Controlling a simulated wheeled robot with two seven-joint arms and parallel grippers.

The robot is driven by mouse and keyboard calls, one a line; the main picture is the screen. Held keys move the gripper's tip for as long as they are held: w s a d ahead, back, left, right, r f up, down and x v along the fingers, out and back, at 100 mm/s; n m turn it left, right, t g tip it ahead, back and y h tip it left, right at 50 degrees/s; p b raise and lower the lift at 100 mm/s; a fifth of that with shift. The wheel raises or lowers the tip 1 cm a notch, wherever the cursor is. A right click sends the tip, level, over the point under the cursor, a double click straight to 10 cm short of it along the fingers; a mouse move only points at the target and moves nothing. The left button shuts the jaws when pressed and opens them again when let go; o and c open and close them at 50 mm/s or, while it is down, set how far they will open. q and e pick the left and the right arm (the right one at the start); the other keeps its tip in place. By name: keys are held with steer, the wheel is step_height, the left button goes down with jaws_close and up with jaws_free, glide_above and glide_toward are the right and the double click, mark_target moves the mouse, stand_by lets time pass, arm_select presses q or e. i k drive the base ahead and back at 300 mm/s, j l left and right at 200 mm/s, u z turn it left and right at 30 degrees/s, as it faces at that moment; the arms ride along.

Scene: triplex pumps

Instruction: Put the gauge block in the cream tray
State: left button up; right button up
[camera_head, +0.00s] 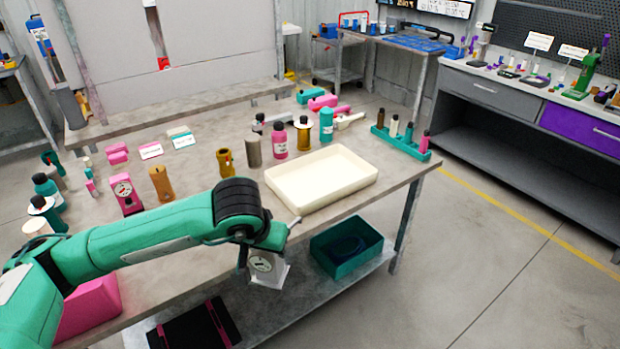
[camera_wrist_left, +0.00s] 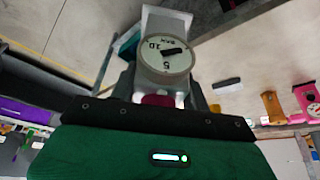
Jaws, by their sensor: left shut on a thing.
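The cream tray (camera_head: 284,199) is a shallow, empty rectangular tray on the right part of the tabletop. The gauge block (camera_head: 267,269) is a white block with a round dial face. My left gripper (camera_head: 262,247) is shut on it and holds it in front of the table's near edge, below and left of the tray in the head view. The gauge block also shows large in the left wrist view (camera_wrist_left: 166,58), with the dial toward the camera. My arm hides part of the gripper in the head view. My right gripper is not in view.
Behind the tray stand several bottles, including a pink bottle (camera_head: 280,140) and a teal bottle (camera_head: 326,124). A teal rack (camera_head: 400,141) is to its right. A pink dial block (camera_head: 125,194) and an orange-brown block (camera_head: 161,184) stand left. A teal bin (camera_head: 347,262) sits on the lower shelf.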

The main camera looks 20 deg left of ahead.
mark_target(320, 180)
steer(key=i+j, duration=0.3)
steer(key=i+j+z, duration=0.1)
steer(key=i+j, duration=0.15)
steer(key=j, duration=0.25)
steer(key=i+j, duration=0.3)
steer(key=j, duration=0.15)
